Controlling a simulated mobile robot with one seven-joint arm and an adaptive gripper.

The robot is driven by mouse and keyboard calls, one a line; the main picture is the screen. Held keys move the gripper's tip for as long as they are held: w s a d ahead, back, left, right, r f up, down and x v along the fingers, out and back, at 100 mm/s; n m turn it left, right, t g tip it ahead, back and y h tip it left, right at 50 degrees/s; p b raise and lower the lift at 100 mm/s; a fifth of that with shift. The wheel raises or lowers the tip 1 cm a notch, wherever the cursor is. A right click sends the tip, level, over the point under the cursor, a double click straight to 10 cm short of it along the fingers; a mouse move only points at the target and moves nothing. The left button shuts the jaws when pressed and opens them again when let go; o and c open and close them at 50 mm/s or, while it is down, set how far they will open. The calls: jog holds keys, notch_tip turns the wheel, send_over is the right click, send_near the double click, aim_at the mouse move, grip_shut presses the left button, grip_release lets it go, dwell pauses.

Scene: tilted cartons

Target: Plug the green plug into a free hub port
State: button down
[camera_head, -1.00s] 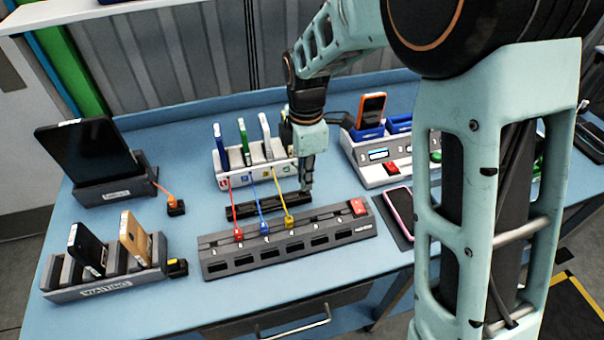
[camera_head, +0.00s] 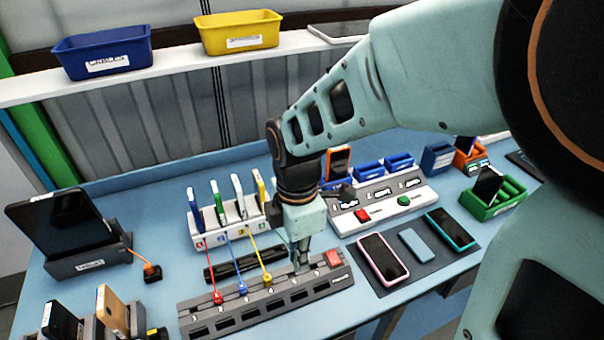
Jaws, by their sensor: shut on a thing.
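The grey hub (camera_head: 265,307) lies at the front middle of the blue table, with a red switch (camera_head: 333,258) at its right end. A red plug (camera_head: 217,297), a blue plug (camera_head: 243,289) and a yellow plug (camera_head: 267,280) sit side by side along its left and middle top, each with a cable. My gripper (camera_head: 300,265) points down over the hub, right of the yellow plug and left of the switch. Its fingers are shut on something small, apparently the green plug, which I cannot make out. Whether it touches the hub I cannot tell.
A white rack (camera_head: 228,238) with several upright devices stands behind the dark strip (camera_head: 222,270). A white console (camera_head: 375,215) stands right of my gripper. Phones lie on a dark mat (camera_head: 412,278) to the right. A tablet dock (camera_head: 90,258) stands left.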

jog(key=shift+r+p, duration=0.65)
jog(key=shift+r, duration=0.1)
dwell(0.7)
jog(key=shift+r+p, duration=0.6)
jog(key=shift+r, duration=0.85)
jog(key=shift+f, duration=0.15)
jog(key=shift+f+b, duration=3.55)
jog(key=shift+f, duration=0.8)
jog(key=shift+w+a+p, duration=0.15)
jog(key=shift+w+a, duration=0.2)
jog(key=shift+w, duration=0.35)
jog(key=shift+w+a+p, duration=0.1)
jog(key=shift+w+a, duration=0.2)
jog(key=shift+w, duration=0.35)
jog(key=shift+w+a+p, duration=0.15)
jog(key=shift+w+a, duration=0.2)
jog(key=shift+w, duration=0.35)
